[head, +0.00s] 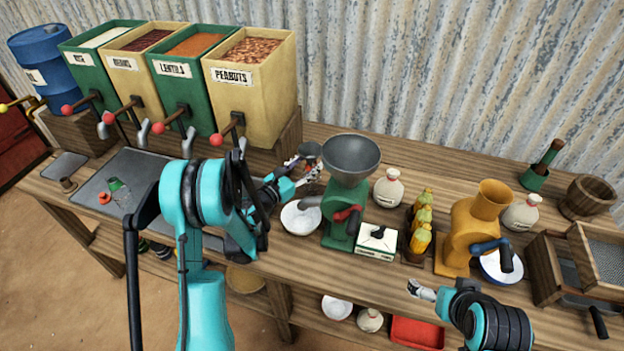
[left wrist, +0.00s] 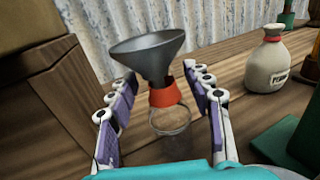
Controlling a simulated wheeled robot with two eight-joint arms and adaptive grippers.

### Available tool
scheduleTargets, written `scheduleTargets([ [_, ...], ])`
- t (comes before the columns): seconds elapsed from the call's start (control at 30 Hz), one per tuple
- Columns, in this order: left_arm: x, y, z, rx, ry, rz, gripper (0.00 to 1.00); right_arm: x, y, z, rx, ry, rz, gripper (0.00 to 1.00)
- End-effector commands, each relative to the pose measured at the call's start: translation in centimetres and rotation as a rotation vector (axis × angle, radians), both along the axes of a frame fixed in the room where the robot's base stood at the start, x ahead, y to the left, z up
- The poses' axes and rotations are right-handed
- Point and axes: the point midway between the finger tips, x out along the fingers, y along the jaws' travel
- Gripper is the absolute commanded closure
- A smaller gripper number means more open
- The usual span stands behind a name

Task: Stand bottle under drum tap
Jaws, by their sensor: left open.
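The blue drum (head: 42,58) stands at the far left on a wooden block; a yellow tap handle (head: 14,104) shows at its front. In the left wrist view, a clear bottle or jar (left wrist: 172,120) with an orange-red collar (left wrist: 166,93) stands upright with a grey funnel (left wrist: 150,56) on top. My left gripper (left wrist: 165,100) is open, its fingers on either side of it. In the head view this gripper (head: 299,172) is beside the small funnel (head: 310,149). A clear-and-green vessel (head: 120,190) is on the grey tray, partly hidden. My right gripper (head: 422,291) is at the bench's front edge.
Labelled bins with red-knobbed levers (head: 248,88) line the back left. A green grinder (head: 345,200), a white bowl (head: 300,217) and a sack-like jar (head: 388,187) are near my left gripper. The grey tray (head: 140,172) lies before the bins. A yellow grinder (head: 470,230) is right.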

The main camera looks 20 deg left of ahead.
Motion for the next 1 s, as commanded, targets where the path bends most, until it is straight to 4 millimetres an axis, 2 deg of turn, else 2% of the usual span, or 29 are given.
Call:
scheduleTargets([
  [0.33,4.7,-2.2,-0.1,-0.001,0.0,-0.001,0.5,0.0,0.0,-1.0,0.0,0.0,0.0,0.0],
  [0.47,5.5,-2.5,0.0,-0.002,0.0,0.0,0.5,0.0,0.0,-1.1,0.0,0.0,0.0,0.0],
  [0.67,5.5,-2.5,0.1,-0.002,0.0,0.001,0.5,0.0,0.0,-1.1,0.0,0.0,0.0,0.0],
  [0.87,5.5,-2.5,0.1,-0.002,0.0,0.001,1.0,0.0,0.0,-1.1,0.0,0.0,0.0,0.0],
  [1.0,5.5,-2.5,0.1,-0.002,0.0,0.001,1.0,0.0,0.0,-1.1,0.0,0.0,0.0,0.0],
])
